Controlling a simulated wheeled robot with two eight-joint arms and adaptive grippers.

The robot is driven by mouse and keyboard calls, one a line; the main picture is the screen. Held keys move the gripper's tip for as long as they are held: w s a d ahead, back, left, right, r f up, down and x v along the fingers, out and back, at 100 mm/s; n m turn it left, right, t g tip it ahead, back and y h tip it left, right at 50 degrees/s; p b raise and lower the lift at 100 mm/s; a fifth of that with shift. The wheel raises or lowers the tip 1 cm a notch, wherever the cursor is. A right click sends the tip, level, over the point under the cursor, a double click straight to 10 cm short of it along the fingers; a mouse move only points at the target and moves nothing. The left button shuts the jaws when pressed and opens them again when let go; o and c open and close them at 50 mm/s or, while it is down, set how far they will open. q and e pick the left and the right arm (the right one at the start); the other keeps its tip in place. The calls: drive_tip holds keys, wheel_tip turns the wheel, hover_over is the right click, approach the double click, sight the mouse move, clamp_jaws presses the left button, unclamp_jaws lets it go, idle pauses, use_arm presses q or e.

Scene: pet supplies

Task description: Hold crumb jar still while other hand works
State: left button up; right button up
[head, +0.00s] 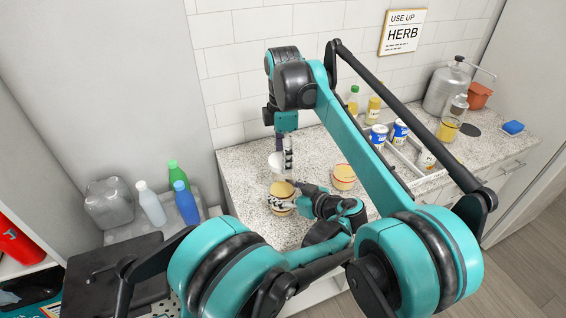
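The crumb jar (281,190), a small round jar with tan contents, stands on the near left part of the speckled counter (240,170). My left gripper (290,198) reaches it from the right, low down. Its fingers lie around the jar and look closed on its sides, partly covering it. My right gripper (288,157) points down from above, over the jar. It seems shut on a white cup-like scoop (275,161), which hangs just above the jar, apart from it. The scoop's grip point is small and partly hidden.
A red-rimmed jar (343,178) with yellowish contents stands to the right. Behind it a tray (408,172) holds blue-and-white cans (379,136) and bottles (373,110). Bottles (151,203) stand lower left.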

sight(282, 194)
drive_tip(key=shift+f, duration=0.7)
drive_tip(key=shift+f, duration=0.9)
drive_tip(key=shift+f, duration=0.5)
